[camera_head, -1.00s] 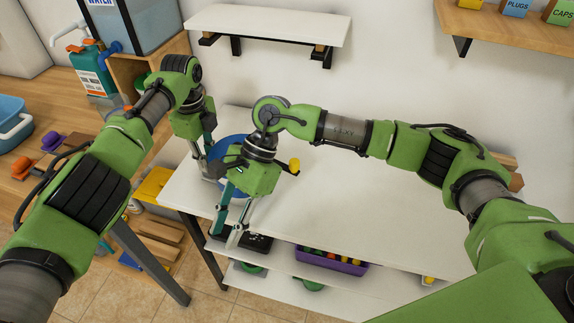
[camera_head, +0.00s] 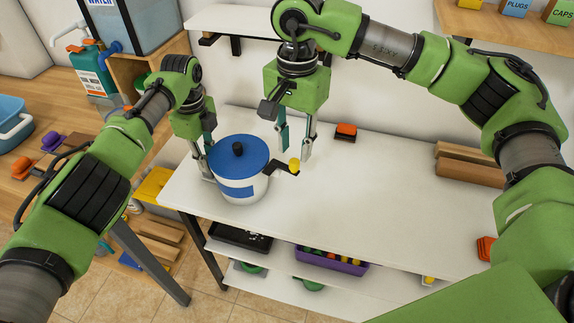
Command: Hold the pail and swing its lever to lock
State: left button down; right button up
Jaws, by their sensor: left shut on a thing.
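The pail (camera_head: 240,190) is white with a blue lid and a dark knob, standing upright near the left end of the white table (camera_head: 380,205). My right gripper (camera_head: 295,155) is open, fingers pointing down, just above and behind the yellow knob. I see no grip on the knob.
An orange-topped block (camera_head: 346,131) lies behind and right of the lever. Wooden blocks (camera_head: 470,160) lie at the table's back right. A black tray (camera_head: 240,237) and a purple bin (camera_head: 330,262) sit on the shelf below. The table's middle is clear.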

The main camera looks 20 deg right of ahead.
aim_at(294, 161)
jog(key=shift+f, duration=2.05)
grip_shut()
